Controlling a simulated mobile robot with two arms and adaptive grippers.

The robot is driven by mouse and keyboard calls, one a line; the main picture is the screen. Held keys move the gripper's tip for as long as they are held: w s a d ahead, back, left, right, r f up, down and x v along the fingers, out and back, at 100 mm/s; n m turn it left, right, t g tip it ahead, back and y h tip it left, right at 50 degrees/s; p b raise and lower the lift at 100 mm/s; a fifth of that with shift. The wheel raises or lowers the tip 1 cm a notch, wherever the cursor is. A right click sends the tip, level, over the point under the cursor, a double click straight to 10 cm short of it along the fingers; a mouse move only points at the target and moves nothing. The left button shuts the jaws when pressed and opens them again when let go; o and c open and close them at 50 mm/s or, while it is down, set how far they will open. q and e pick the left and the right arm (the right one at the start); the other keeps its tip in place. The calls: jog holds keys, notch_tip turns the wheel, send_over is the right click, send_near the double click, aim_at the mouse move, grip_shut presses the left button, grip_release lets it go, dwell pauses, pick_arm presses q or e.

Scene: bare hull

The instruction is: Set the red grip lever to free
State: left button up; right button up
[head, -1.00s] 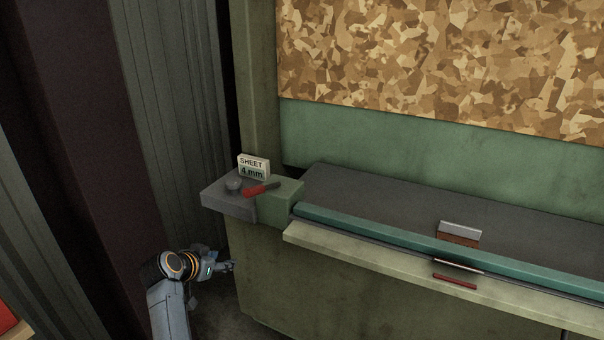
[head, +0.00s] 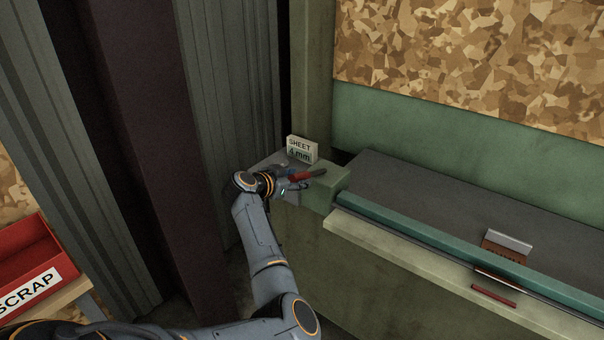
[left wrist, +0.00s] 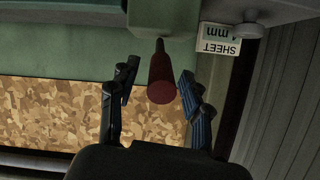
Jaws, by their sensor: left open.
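The red grip lever (head: 308,174) sits on the grey-green block at the left end of the machine, beside the small sign. In the left wrist view the lever's red handle (left wrist: 162,80) points toward the camera, between the two fingers. My left gripper (head: 296,183) is open at the lever in the head view; in the left wrist view its fingers (left wrist: 155,92) stand on either side of the handle with gaps visible. Part of the lever's base is hidden by the gripper in the head view. My right gripper is not in view.
A white sign (head: 302,149) reading "SHEET 4 mm" stands just behind the lever. The machine's dark bed (head: 420,190) extends right, with a small metal-and-brown piece (head: 508,245) on it. A red SCRAP bin (head: 30,260) is at the lower left.

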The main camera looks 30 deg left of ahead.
aim_at(309, 175)
pick_arm(q)
jog(key=shift+x, duration=1.4)
grip_shut()
